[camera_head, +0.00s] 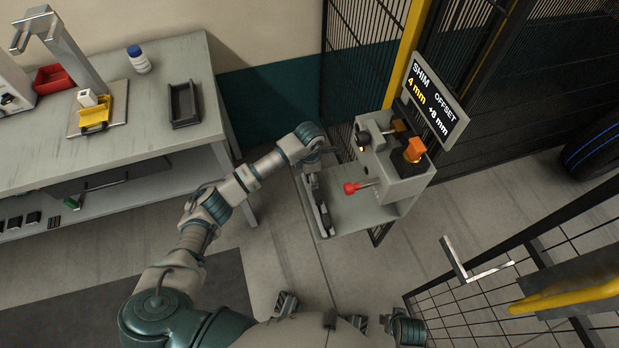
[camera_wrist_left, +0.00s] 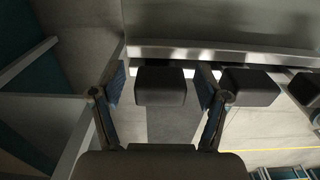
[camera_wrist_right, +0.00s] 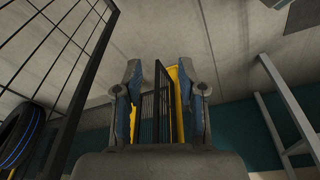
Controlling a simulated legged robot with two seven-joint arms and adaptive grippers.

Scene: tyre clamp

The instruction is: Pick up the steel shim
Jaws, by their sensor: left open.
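My left gripper (camera_wrist_left: 165,92) is open, with its fingers on either side of a dark block (camera_wrist_left: 160,86) in the left wrist view. More dark blocks (camera_wrist_left: 250,87) stand in a row to its right. I cannot tell which part is the steel shim or whether the fingers touch the block. In the head view my left arm reaches to a narrow rack (camera_head: 320,208) on the left edge of a grey stand (camera_head: 352,212), and its hand partly hides the rack. My right gripper (camera_wrist_right: 163,92) is open and empty in the right wrist view.
A grey machine (camera_head: 400,178) with a red knob (camera_head: 351,188) and an orange block (camera_head: 414,150) sits on the stand. A sign (camera_head: 435,100) reads "SHIM 4 mm, OFFSET +8 mm". A workbench (camera_head: 150,140) is at left, with a black tray (camera_head: 184,104). Mesh fence (camera_head: 480,290) stands lower right.

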